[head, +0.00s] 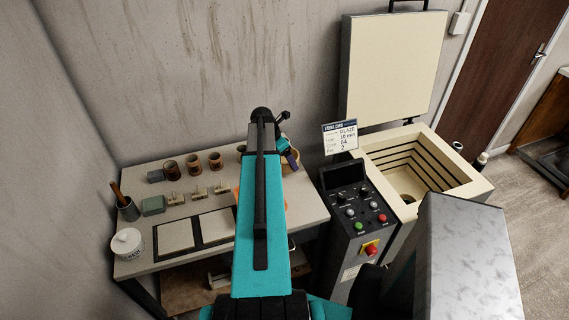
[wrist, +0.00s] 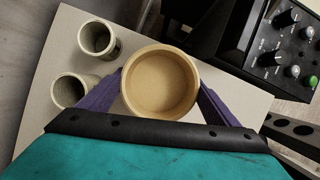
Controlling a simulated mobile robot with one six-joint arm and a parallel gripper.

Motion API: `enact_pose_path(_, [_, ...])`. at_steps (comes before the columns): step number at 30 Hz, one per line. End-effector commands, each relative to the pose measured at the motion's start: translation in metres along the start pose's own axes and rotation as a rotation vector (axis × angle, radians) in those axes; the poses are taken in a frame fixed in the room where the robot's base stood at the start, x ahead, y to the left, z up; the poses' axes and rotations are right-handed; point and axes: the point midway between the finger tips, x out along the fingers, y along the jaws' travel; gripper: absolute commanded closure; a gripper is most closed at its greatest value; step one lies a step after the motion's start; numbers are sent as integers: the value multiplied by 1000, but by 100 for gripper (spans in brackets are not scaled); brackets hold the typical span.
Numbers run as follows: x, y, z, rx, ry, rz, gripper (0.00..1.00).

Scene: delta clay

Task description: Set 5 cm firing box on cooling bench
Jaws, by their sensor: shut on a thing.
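A round, tan, open-topped box (wrist: 160,86), which I take to be the firing box, sits between the purple fingers of my gripper (wrist: 158,74) in the wrist view. The fingers are shut on its sides and it looks empty. In the head view my arm hides most of it. The pale bench (head: 308,212), which I take to be the cooling bench, stands by the wall; its top (wrist: 242,98) also lies below the box in the wrist view. I cannot tell whether the box touches the bench.
An open kiln (head: 455,190) and control panel (head: 350,215) stand right.

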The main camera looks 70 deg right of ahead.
Motion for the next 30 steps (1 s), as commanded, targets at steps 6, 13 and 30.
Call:
enact_pose_path(6, [0, 0, 0, 0, -1, 1, 43])
enact_pose_path(13, [4, 0, -2, -1, 0, 0, 43])
enact_pose_path(30, [35, 1, -16, -2, -1, 1, 43])
